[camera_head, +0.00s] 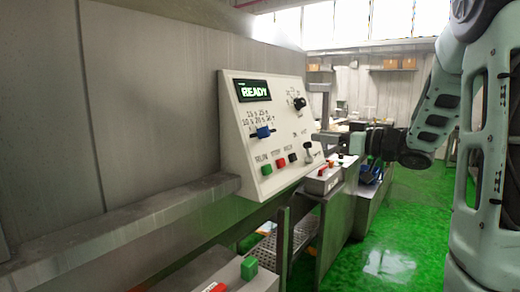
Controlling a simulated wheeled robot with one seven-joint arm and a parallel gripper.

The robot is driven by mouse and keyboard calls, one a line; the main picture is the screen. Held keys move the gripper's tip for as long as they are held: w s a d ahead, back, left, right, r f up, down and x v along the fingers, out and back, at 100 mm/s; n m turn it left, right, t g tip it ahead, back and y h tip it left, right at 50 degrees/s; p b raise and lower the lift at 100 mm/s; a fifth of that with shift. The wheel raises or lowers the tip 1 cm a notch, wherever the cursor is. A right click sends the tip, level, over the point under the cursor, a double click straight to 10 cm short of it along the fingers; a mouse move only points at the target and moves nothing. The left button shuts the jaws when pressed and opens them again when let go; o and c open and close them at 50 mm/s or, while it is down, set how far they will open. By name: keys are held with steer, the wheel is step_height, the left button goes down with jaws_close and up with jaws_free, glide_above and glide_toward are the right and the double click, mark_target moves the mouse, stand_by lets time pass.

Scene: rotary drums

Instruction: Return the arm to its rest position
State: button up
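My arm (489,135) comes down the right side of the view and bends left at its lower end. My gripper (322,138) points left, level with the lower right part of a white control panel (243,132). Its tip appears close to a small black-topped lever (308,148) on the panel; I cannot tell if they touch. The fingers are too small to show whether they are open or shut.
A grey metal ledge (140,222) runs along the wall at left. A low box with a green button (249,268) stands in front. A second control box (322,181) is below my gripper. The green floor (405,225) is open at centre right.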

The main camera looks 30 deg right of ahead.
steer(key=w+a+f+m+g+h+b, duration=0.1)
steer(key=w+a+f+h, duration=0.1)
steer(key=w+a+f, duration=0.3)
steer(key=w+a+f+g+h+b, duration=0.1)
steer(key=w+a+f, duration=0.15)
steer(key=a, duration=0.45)
steer(key=s+a+f+g+h+b, duration=0.1)
steer(key=s+a+f+g+b, duration=0.3)
steer(key=a+f, duration=0.7)
steer(key=s+a+f+n+g, duration=0.1)
steer(key=s+a+f+g, duration=0.2)
steer(key=s+a, duration=0.2)
steer(key=s+a+f+n+g+h, duration=0.1)
steer(key=s+a+f+n+g, duration=0.1)
steer(key=s, duration=1)
steer(key=s+a+f+n+g, duration=0.1)
steer(key=s+a+f+g, duration=0.2)
steer(key=s+a+g, duration=0.3)
steer(key=s+a, duration=0.2)
steer(key=s, duration=0.1)
steer(key=shift+s+f+n+h, duration=0.25)
steer(key=shift+f+n+h, duration=0.05)
steer(key=shift+f+n, duration=0.1)
steer(key=shift+w, duration=0.1)
